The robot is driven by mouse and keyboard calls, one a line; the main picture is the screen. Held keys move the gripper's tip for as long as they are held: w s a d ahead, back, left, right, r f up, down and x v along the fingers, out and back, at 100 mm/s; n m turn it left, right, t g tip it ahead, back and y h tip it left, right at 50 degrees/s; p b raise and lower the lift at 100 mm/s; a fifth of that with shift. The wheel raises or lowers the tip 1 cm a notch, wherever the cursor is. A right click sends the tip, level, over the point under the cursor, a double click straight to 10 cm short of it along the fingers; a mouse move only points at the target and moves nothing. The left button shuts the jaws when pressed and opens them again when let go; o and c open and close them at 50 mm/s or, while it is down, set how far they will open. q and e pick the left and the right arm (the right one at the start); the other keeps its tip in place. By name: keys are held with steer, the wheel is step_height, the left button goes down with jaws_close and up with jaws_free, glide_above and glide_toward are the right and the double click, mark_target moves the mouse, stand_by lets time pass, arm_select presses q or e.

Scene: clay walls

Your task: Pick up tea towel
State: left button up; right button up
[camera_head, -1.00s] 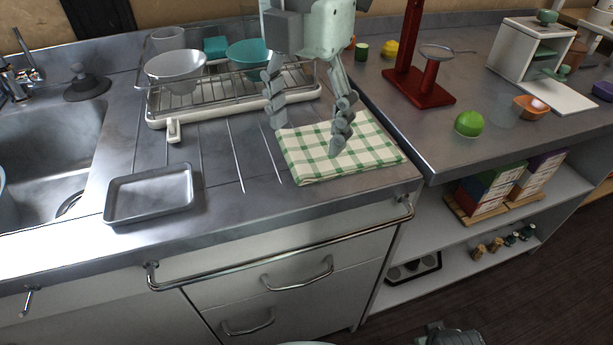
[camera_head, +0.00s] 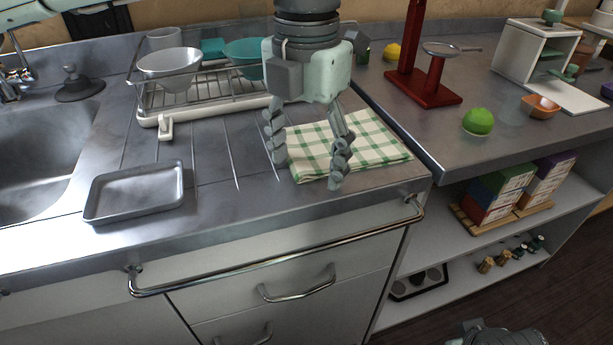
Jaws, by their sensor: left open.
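The tea towel (camera_head: 375,142), green and white checked, lies folded flat on the steel counter near its front right corner. My left gripper (camera_head: 307,170) points down over the towel's left part, its two fingers spread apart with nothing between them. One finger is near the towel's left edge and the other is over its front part. I cannot tell whether the fingertips touch the cloth. The fingers hide some of the towel. At the bottom right edge a grey part of mine shows, but my right gripper's fingers do not.
A dish rack (camera_head: 205,105) with bowls stands behind left of the towel. A grey tray (camera_head: 136,192) lies to the left, beside the sink (camera_head: 40,150). A red stand (camera_head: 425,75) and green lime (camera_head: 478,121) are on the right counter. A rail (camera_head: 280,250) runs along the front.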

arm_select(q)
steer(key=shift+f, duration=0.1)
stand_by(0.3)
steer(key=shift+f+b, duration=0.25)
steer(key=shift+b, duration=0.05)
steer(key=c, duration=0.7)
steer(key=shift+a+f, duration=0.1)
steer(key=shift+a, duration=0.05)
jaws_close()
